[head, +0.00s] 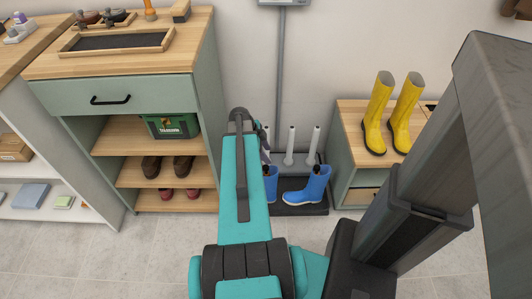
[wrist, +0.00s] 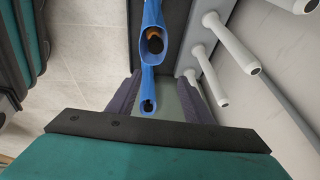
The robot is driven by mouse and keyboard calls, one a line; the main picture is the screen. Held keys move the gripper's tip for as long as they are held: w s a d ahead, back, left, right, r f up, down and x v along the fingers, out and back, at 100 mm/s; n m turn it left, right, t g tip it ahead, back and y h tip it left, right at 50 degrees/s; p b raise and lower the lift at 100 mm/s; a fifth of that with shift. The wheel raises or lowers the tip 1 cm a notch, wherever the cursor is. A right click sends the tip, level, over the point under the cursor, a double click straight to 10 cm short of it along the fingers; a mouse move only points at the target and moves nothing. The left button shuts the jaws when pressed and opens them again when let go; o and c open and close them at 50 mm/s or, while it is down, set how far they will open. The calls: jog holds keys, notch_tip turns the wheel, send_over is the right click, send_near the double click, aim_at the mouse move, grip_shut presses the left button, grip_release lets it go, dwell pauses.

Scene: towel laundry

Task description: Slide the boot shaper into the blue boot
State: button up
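Two blue boots stand upright on a dark tray. In the head view one boot (head: 308,188) is in full view and the other (head: 271,184) is partly hidden behind my arm. In the wrist view I look down into them: one opening (wrist: 152,42) holds an orange-brown piece, which may be the boot shaper, and the other boot (wrist: 148,78) shows a dark opening. My gripper (wrist: 160,100) is open, its dark fingers apart with nothing held between them. In the head view its fingers (head: 265,150) show beside my arm, near the partly hidden boot.
A low cabinet (head: 346,150) with yellow boots (head: 378,112) is to the right. A green cabinet (head: 205,75) with shelved shoes is to the left. Floor in front is clear.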

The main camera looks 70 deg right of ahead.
jog(key=shift+r, duration=0.1)
jog(key=p+v, duration=0.1)
jog(key=v, duration=0.6)
jog(key=shift+r, duration=0.15)
jog(key=shift+a, duration=0.1)
dwell(0.6)
